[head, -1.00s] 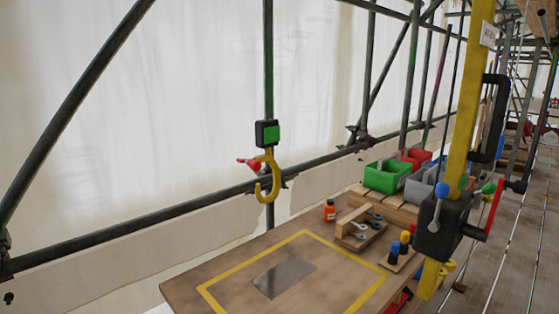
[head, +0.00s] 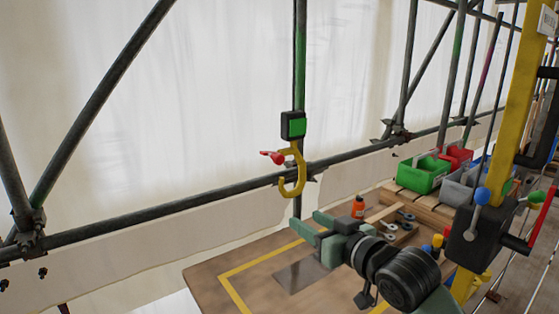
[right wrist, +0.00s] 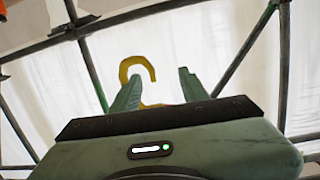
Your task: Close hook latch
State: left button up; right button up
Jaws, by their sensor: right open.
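A yellow hook (head: 293,177) hangs below a black block with a green face (head: 293,125) on an upright pole. A red latch (head: 272,157) sticks out to the left from the top of the hook. My right gripper (head: 308,226) is open and empty, below and slightly right of the hook, above the table. In the right wrist view the hook (right wrist: 136,72) shows beyond the two spread fingers, nearer the left one. The latch cannot be made out there. My left gripper is not in view.
A wooden table (head: 215,272) with a yellow outline and a grey plate (head: 298,275) lies below. An orange bottle (head: 358,208), a green bin (head: 424,175) and a yellow post (head: 512,110) with levers stand to the right. A scaffold rail (head: 150,220) runs behind the hook.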

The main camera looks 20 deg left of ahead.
jog(key=n+y, duration=0.2)
send_near(281, 161)
jog(key=x, duration=0.3)
jog(key=p+x, duration=0.2)
jog(key=x, duration=0.5)
jog(key=shift+w+a+p, duration=0.35)
jog(key=shift+a, duration=0.05)
jog(key=shift+f, duration=0.1)
grip_shut()
